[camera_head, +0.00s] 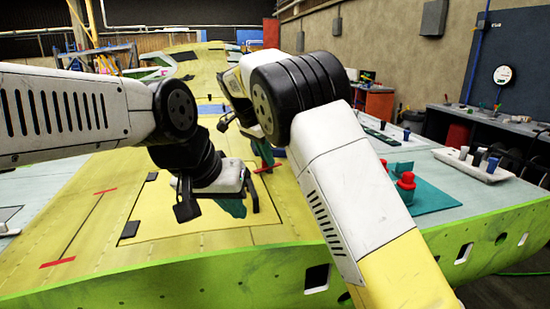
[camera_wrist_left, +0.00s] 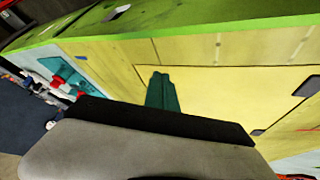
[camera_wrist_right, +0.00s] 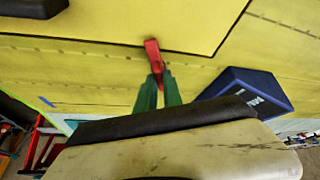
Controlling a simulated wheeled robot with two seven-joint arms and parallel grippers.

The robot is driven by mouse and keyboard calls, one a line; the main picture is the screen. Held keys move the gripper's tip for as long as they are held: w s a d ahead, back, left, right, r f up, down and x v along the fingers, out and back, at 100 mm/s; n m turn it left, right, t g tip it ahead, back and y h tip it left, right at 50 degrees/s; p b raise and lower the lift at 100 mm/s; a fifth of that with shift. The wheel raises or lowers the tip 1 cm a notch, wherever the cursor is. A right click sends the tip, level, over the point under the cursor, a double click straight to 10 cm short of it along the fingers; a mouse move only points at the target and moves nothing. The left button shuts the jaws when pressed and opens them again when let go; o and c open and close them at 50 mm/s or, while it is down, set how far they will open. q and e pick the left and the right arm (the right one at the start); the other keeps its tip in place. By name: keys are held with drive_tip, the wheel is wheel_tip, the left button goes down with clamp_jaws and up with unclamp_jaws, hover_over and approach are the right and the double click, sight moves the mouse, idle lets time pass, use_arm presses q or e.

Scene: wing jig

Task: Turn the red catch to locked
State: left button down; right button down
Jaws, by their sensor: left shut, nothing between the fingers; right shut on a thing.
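The red catch (camera_wrist_right: 153,52) lies at the dark outline seam of the yellow panel (camera_wrist_right: 120,20) in the right wrist view. In the head view the catch (camera_head: 266,167) shows partly behind my grippers. My right gripper (camera_wrist_right: 159,80) has its green fingers closed on the catch's near end. Its fingertips (camera_head: 259,146) also show in the head view. I cannot read a locked mark. My left gripper (camera_wrist_left: 160,76) is shut and empty above the yellow panel. In the head view its green fingers (camera_head: 233,208) sit lower, apart from the catch.
A blue block (camera_wrist_right: 245,88) stands right of my right fingers. Black pads (camera_head: 130,229) lie along the panel's left edge. A teal mat (camera_head: 440,196) with red pieces (camera_head: 405,183) and a white tray (camera_head: 474,166) lie on the right.

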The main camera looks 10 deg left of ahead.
drive_tip(key=m, duration=0.2)
drive_tip(key=m+g+h, duration=0.1)
drive_tip(key=m, duration=0.1)
drive_tip(key=shift+w+a+m, duration=0.15)
drive_tip(key=shift+m, duration=0.15)
drive_tip(key=shift+g, duration=0.3)
drive_tip(key=c, duration=1.5)
unclamp_jaws()
drive_tip(key=shift+r, duration=1.9)
drive_tip(key=s+d, duration=0.1)
drive_tip(key=s, duration=0.4)
drive_tip(key=s+d, duration=0.1)
drive_tip(key=s, duration=0.4)
drive_tip(key=s+d+r, duration=0.1)
drive_tip(key=s, duration=0.4)
drive_tip(key=shift+s+d+r, duration=0.1)
drive_tip(key=shift+s+d, duration=0.15)
drive_tip(key=shift+s, duration=0.05)
